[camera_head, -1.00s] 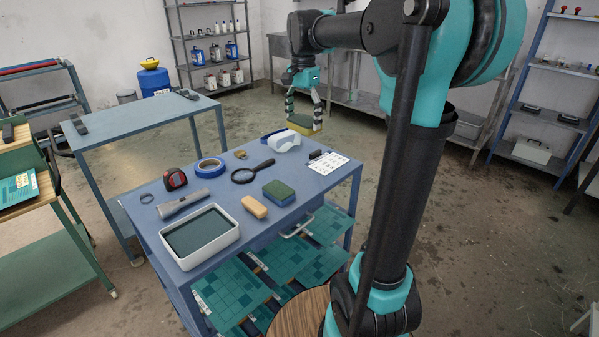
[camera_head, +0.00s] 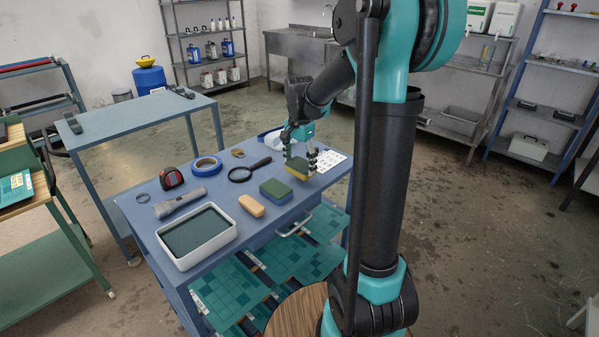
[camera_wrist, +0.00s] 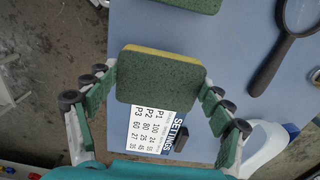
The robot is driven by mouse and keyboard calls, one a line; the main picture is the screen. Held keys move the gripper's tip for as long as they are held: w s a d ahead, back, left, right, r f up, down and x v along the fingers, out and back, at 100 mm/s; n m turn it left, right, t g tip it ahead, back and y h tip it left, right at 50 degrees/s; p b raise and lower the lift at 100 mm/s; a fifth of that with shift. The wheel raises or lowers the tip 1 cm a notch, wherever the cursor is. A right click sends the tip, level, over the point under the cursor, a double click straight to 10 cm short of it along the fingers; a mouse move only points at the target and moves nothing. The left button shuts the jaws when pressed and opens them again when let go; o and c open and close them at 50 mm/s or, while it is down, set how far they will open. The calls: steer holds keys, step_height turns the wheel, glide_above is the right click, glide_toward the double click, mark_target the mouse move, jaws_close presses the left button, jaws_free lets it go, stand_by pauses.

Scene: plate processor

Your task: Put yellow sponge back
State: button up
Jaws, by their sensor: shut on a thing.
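The yellow sponge (camera_head: 302,181), with a green scouring side, is between the fingers of my gripper (camera_head: 300,166), over the right end of the blue table. In the wrist view the sponge (camera_wrist: 160,80) shows its green face and a thin yellow edge, and the fingers of my gripper (camera_wrist: 158,84) close on its two sides. I cannot tell whether its lower edge touches the table. A second sponge, green on blue (camera_head: 276,190), lies on the table to the left of the held one; part of it shows at the top of the wrist view (camera_wrist: 195,4).
A printed settings sheet (camera_wrist: 150,128) lies beneath my gripper.

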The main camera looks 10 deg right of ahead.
mark_target(300, 164)
steer(key=shift+f, duration=1.6)
steer(key=o, duration=1.1)
steer(key=shift+f, duration=0.1)
step_height(300, 164, up, 12)
steer(key=shift+f, duration=0.1)
steer(key=s+d+f+n+t, duration=0.2)
steer(key=s+f+n, duration=0.3)
steer(key=s+f, duration=0.4)
steer(key=s+d+f+n+t, duration=0.2)
steer(key=s+f+n, duration=0.3)
steer(key=s, duration=0.8)
step_height(300, 164, down, 4)
steer(key=shift+d+r+n, duration=0.15)
steer(key=shift+n, duration=0.25)
